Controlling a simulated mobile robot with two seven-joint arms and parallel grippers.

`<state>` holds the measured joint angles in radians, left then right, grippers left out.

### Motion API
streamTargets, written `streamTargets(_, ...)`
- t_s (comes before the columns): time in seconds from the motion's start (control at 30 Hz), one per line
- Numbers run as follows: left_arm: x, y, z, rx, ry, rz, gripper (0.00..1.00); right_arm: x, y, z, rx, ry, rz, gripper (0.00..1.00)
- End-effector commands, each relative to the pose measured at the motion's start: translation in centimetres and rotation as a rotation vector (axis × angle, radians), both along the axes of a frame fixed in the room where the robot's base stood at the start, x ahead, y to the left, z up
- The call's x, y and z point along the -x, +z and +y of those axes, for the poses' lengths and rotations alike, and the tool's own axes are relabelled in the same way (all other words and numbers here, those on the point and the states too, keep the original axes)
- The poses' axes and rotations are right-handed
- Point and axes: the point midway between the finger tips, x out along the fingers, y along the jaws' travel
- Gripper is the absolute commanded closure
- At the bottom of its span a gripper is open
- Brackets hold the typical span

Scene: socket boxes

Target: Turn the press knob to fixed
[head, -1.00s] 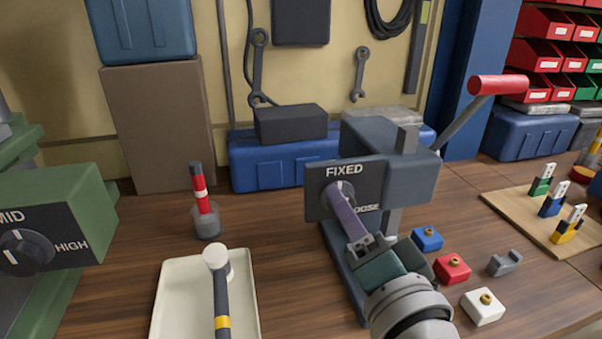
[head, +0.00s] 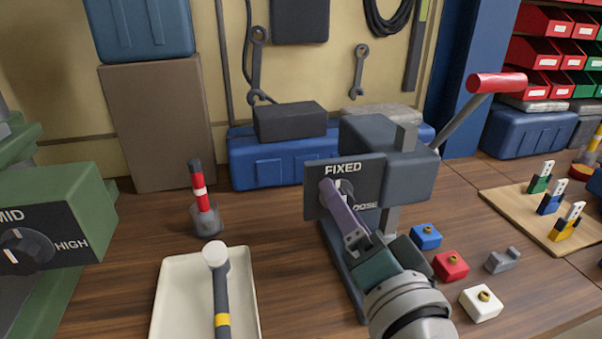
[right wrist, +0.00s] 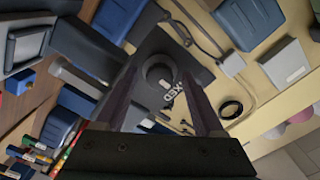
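The press (head: 412,178) is a grey-blue box on a stand with a red-gripped lever (head: 497,83). Its dark front plate reads FIXED at the top and LOOSE at the lower right, the latter partly covered. The press knob (head: 347,188) is dark with a white mark, partly hidden by my gripper. In the right wrist view the knob (right wrist: 158,72) shows its white mark towards the FIXED label. My right gripper (head: 334,188) is in front of the plate. In the wrist view its fingers stand open on either side of the knob, with gaps visible. My left gripper is not in view.
A cream tray (head: 178,300) with a hammer (head: 220,290) lies at the front left. A green machine (head: 60,220) with its own knob stands at far left. Blue, red and white blocks (head: 451,265) and a grey piece (head: 503,259) sit right of the press.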

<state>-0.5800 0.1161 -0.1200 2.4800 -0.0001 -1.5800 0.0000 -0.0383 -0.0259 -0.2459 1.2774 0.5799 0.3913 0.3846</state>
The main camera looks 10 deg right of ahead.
Motion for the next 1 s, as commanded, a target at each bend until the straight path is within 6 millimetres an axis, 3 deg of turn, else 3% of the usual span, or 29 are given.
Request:
streamTargets(0.33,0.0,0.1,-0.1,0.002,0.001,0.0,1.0,0.8,-0.1,0.0,-0.001,0.0,0.002,0.28)
streamTargets(0.73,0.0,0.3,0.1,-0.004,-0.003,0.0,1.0,8.0,-0.1,-0.3,-0.001,0.001,0.004,0.28)
streamTargets(1.0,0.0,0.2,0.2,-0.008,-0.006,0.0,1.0,9.9,0.0,-0.3,0.0,0.001,0.001,0.28)
